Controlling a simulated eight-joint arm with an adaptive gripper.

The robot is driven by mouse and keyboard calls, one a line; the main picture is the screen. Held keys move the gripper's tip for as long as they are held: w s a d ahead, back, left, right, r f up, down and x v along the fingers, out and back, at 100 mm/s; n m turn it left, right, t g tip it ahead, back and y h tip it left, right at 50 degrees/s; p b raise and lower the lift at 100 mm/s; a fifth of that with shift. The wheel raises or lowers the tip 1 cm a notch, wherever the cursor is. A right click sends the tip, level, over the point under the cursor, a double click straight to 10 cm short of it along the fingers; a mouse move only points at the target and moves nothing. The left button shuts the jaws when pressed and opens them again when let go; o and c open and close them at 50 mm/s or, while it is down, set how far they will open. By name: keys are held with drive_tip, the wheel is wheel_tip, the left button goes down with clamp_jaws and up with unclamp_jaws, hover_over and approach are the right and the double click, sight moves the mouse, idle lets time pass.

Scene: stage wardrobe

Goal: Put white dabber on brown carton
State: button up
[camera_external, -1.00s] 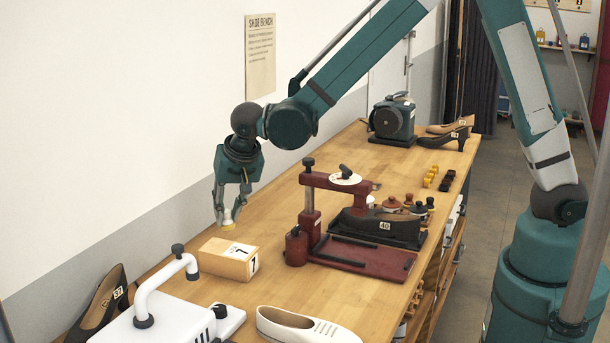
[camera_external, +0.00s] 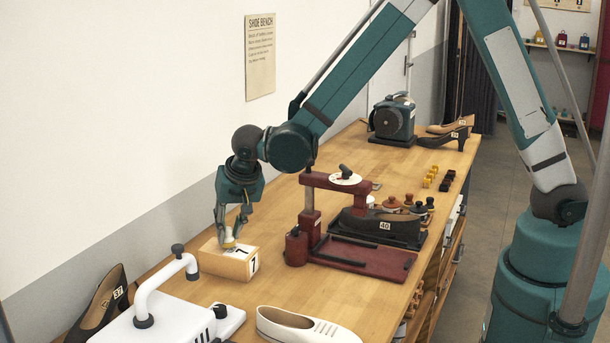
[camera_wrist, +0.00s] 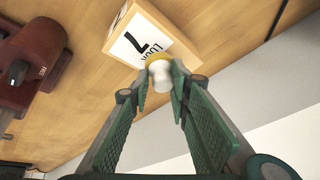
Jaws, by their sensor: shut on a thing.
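The brown carton (camera_external: 222,266) lies on the wooden bench, with a white label marked 7 on it. It also shows in the wrist view (camera_wrist: 184,48). My gripper (camera_external: 231,236) is shut on the white dabber (camera_external: 229,241), which has a yellowish end. In the wrist view the dabber (camera_wrist: 161,76) sits between the two fingertips, its yellowish end toward the carton. In the outside view the dabber is at the carton's top face. I cannot tell whether it touches the carton.
A dark red press (camera_external: 376,259) with a black shoe marked 40 (camera_external: 379,227) stands right of the carton. A white machine with a curved arm (camera_external: 160,316) and a cream shoe (camera_external: 304,327) are in front. A black shoe (camera_external: 100,305) is at the left.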

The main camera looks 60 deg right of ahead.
drive_tip(key=shift+f, duration=0.5)
drive_tip(key=shift+f, duration=0.15)
drive_tip(key=o, duration=0.9)
drive_tip(key=shift+o, duration=0.2)
drive_tip(key=shift+r, duration=0.25)
drive_tip(key=v, duration=1.2)
drive_tip(key=shift+d, duration=0.1)
